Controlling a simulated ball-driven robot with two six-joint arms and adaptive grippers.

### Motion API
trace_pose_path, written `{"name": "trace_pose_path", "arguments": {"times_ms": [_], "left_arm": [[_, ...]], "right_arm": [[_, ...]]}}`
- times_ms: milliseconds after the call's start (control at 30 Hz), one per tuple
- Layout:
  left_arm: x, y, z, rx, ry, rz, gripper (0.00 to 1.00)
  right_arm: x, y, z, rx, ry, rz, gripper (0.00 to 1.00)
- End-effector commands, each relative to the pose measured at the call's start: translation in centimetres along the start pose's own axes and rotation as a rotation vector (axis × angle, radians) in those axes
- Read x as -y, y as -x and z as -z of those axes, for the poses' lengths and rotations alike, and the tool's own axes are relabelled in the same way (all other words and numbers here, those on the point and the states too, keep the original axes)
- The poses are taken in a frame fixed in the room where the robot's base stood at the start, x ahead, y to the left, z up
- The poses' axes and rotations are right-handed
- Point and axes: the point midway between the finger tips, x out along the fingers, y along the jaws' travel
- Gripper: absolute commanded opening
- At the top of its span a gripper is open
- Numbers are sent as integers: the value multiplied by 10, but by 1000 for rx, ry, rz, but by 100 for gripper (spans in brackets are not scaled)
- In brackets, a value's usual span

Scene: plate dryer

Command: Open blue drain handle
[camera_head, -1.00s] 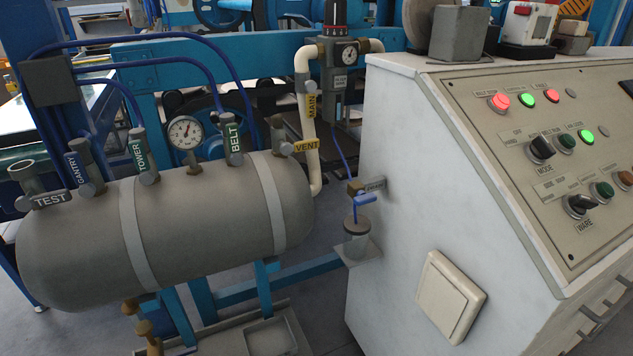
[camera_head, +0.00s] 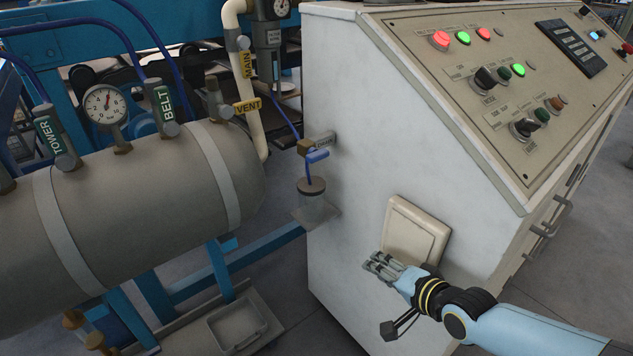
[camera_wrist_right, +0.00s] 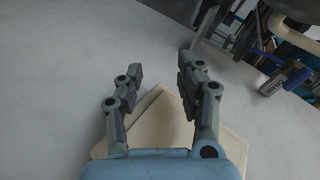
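The blue drain handle (camera_head: 318,155) sits on a small brass valve on the left side of the white control cabinet, beside a grey label. A blue tube runs from the valve down to a small capped jar (camera_head: 312,200). In the right wrist view the handle (camera_wrist_right: 297,77) shows at the upper right, near its label. My right gripper (camera_head: 378,262) is in front of the square cream panel, below and right of the handle and apart from it. In the right wrist view its fingers (camera_wrist_right: 160,75) are spread with nothing between them. My left gripper is not in view.
The cream panel (camera_head: 414,232) is on the cabinet side (camera_head: 350,120) by my right gripper. A grey tank (camera_head: 130,210) with labelled valves and a gauge stands at left. A tray (camera_head: 238,325) lies low below it. Space between handle and gripper looks clear.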

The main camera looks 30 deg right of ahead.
Motion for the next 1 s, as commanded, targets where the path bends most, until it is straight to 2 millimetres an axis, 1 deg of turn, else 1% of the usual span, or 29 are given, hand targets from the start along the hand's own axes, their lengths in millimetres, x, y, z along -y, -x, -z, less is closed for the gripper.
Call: {"name": "trace_pose_path", "arguments": {"times_ms": [33,67,100,200,267,333,467,567,800,900,1000], "left_arm": [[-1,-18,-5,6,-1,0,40],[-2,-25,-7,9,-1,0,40],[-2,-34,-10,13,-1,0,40],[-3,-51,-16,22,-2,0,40],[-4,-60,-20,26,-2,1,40],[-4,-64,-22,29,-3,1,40],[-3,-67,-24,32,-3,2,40],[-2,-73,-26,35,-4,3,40],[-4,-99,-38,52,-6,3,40],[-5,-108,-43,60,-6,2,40],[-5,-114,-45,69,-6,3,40]], "right_arm": [[37,-10,17,-20,-86,114,38],[63,-12,26,-24,-144,183,38],[94,-10,37,-21,-213,270,38],[154,-1,52,12,-325,433,38],[175,5,56,33,-352,492,38],[187,8,58,46,-360,523,38],[198,4,60,51,-359,540,38],[206,-8,60,50,-359,542,38],[227,-52,61,49,-357,539,38],[236,-66,62,49,-358,538,38],[243,-76,63,49,-357,537,38]]}}
